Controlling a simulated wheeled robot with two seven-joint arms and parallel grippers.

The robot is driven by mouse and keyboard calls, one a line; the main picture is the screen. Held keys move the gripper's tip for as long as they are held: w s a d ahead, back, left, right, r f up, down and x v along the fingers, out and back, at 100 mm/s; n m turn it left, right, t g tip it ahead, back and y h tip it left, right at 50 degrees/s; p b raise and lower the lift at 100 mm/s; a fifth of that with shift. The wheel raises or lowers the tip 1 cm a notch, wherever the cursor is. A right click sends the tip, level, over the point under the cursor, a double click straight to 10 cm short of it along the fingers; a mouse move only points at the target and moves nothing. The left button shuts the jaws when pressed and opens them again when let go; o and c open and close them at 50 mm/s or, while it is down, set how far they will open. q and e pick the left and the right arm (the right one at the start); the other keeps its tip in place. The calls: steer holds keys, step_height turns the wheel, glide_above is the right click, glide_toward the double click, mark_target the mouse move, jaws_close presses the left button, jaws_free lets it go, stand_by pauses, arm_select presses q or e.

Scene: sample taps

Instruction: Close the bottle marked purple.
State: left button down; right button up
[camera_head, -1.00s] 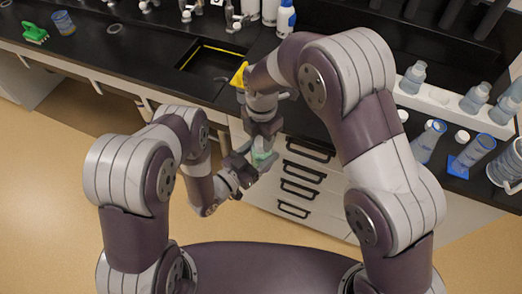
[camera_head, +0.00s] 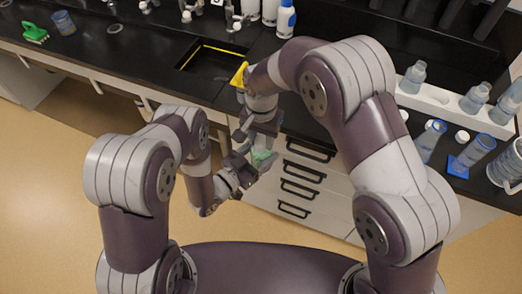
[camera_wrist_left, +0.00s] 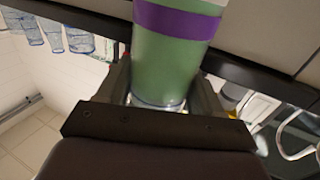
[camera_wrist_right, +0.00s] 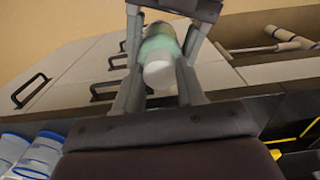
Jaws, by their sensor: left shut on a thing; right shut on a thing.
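A green, see-through bottle (camera_head: 263,158) is held in front of the drawers by my left gripper (camera_head: 252,166). In the left wrist view the bottle (camera_wrist_left: 165,65) has a purple band (camera_wrist_left: 178,18) and sits between the shut jaws. My right gripper (camera_head: 262,138) is just above the bottle's top. In the right wrist view it is shut on a white cap (camera_wrist_right: 158,72), in line with the green bottle (camera_wrist_right: 160,42) beyond it. The cap is at the bottle's mouth; whether its thread is engaged cannot be told.
The black counter (camera_head: 150,55) runs behind, with a yellow-edged sink (camera_head: 210,60). The drawer front (camera_head: 300,180) is close behind my grippers.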

steer(key=o, duration=1.2)
steer(key=shift+c, duration=0.2)
steer(key=shift+r, duration=0.1)
steer(key=shift+r, duration=2.15)
steer(key=shift+c, duration=0.3)
steer(key=shift+w+a+r+n, duration=0.1)
steer(key=shift+w+r+n, duration=0.1)
steer(key=shift+r+n, duration=0.3)
steer(key=shift+w+a+r+n, duration=0.1)
steer(key=shift+w+r+n, duration=0.05)
steer(key=shift+r+n, duration=0.35)
steer(key=n, duration=0.3)
steer(key=r+n, duration=0.1)
steer(key=n, duration=0.2)
steer(key=shift+s+r, duration=0.1)
steer(key=shift+r, duration=0.05)
steer(key=n, duration=0.5)
steer(key=shift+s+d+r, duration=0.1)
steer(key=shift+s+d, duration=0.1)
